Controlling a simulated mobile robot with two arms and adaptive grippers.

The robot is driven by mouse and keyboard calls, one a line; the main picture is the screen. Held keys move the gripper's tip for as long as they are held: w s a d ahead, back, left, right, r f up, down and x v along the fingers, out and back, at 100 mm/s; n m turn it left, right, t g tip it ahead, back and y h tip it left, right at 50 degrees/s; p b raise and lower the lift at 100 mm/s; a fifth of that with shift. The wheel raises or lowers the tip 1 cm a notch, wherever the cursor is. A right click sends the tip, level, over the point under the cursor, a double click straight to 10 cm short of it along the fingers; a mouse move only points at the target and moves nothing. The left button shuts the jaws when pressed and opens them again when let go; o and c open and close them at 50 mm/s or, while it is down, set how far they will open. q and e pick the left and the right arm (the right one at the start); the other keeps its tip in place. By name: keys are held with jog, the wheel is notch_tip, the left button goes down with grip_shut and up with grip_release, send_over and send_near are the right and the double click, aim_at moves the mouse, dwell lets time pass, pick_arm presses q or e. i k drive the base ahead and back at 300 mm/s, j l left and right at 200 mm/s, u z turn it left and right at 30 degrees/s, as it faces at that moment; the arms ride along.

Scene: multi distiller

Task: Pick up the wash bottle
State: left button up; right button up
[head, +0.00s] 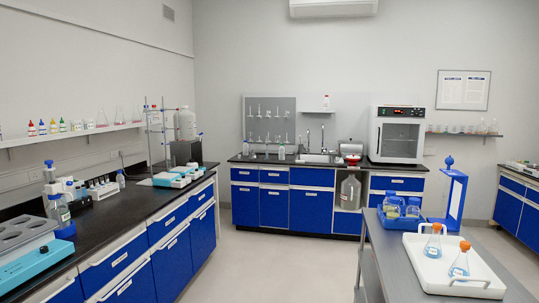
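Several small bottles with coloured tops stand on the left wall shelf and look like wash bottles, among them a red-topped one (31,129) and a yellow-topped one (42,127). A small bottle (120,179) stands on the left counter, and a pale bottle (281,152) stands by the sink. These are too small to tell which is the wash bottle. Neither of my grippers shows in the head view.
A black-topped counter (129,205) with instruments runs along the left. A grey table (397,262) at front right carries a white tray (429,272) with two orange-capped flasks and a blue crate (385,219) of bottles. The floor (270,263) between them is clear.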

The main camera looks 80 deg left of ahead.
aim_at(281, 150)
jog(key=u, duration=2.7)
